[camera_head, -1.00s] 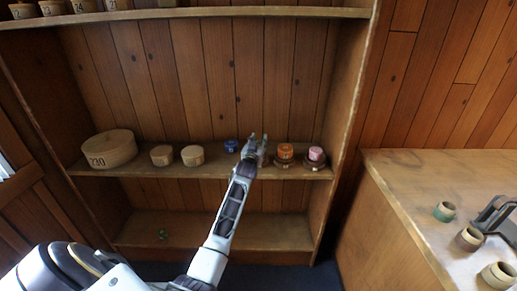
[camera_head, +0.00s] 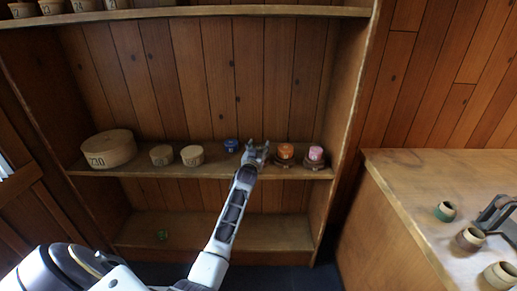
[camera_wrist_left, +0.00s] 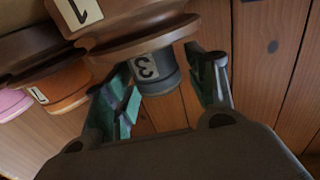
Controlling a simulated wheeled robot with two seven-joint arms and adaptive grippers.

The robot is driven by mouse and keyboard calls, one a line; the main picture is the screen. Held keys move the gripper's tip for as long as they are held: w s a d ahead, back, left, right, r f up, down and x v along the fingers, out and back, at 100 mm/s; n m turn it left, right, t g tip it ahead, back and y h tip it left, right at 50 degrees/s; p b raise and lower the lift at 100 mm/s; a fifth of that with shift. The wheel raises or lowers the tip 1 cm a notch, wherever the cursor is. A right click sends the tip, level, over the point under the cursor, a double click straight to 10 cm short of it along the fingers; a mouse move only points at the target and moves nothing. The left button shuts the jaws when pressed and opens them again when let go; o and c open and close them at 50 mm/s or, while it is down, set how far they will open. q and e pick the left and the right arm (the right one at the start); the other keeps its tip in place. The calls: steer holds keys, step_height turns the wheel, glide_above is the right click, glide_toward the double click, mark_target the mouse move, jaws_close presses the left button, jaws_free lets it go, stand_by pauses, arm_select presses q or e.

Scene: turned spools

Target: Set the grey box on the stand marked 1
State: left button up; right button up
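The grey box (camera_wrist_left: 158,72), labelled 3, shows upside down in the left wrist view. It rests against the brown stand marked 1 (camera_wrist_left: 130,32), which shows on its base side at the top of that picture. My left gripper (camera_wrist_left: 165,75) has its teal-padded fingers spread on both sides of the grey box. A gap shows between the box and the right-hand finger. In the head view my left gripper (camera_head: 257,149) is at the middle shelf and hides most of the box and stand. My right gripper is not in view.
On the shelf, a blue box (camera_head: 231,145) is left of my gripper. An orange box (camera_head: 285,150) and a pink box (camera_head: 315,154) on brown stands are close to its right. A large round box (camera_head: 109,149) stands far left. A counter (camera_head: 400,185) is at right.

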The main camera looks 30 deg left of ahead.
arm_select(q)
steer(key=shift+r, duration=0.15)
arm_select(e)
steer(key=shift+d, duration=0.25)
arm_select(q)
steer(key=shift+p+v, duration=0.3)
steer(key=shift+v, duration=4.15)
steer(key=v, duration=0.3)
steer(key=shift+p, duration=0.35)
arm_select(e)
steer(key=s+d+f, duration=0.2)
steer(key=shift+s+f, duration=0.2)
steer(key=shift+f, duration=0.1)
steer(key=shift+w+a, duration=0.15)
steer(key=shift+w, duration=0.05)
